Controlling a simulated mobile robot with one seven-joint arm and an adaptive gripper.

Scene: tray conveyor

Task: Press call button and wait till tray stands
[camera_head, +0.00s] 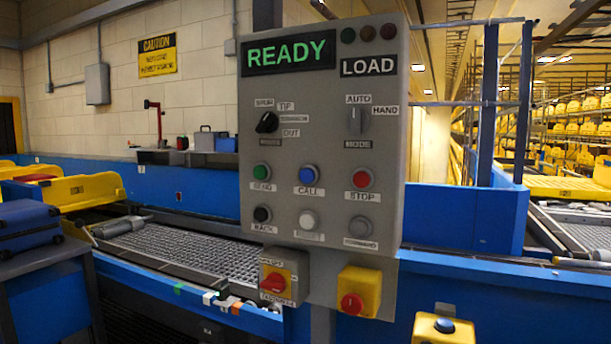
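The blue call button (308,174), labelled CALL, sits in the middle of the grey control panel (330,275). The green SEND button (261,172) is to its left and the red STOP button (362,178) to its right. The display (290,53) reads READY in green, with LOAD on a plate beside it. The conveyor (190,250) behind the panel shows bare rollers in its near stretch. Yellow trays (75,192) stand at the far left of the line, one partly on the belt's end. My gripper is not in view.
A blue suitcase (28,228) lies on a stand at the left edge. Red-and-yellow switches (358,292) are under the panel. A yellow box with a dark button (442,328) is at the lower right. Another conveyor (585,235) runs at the right.

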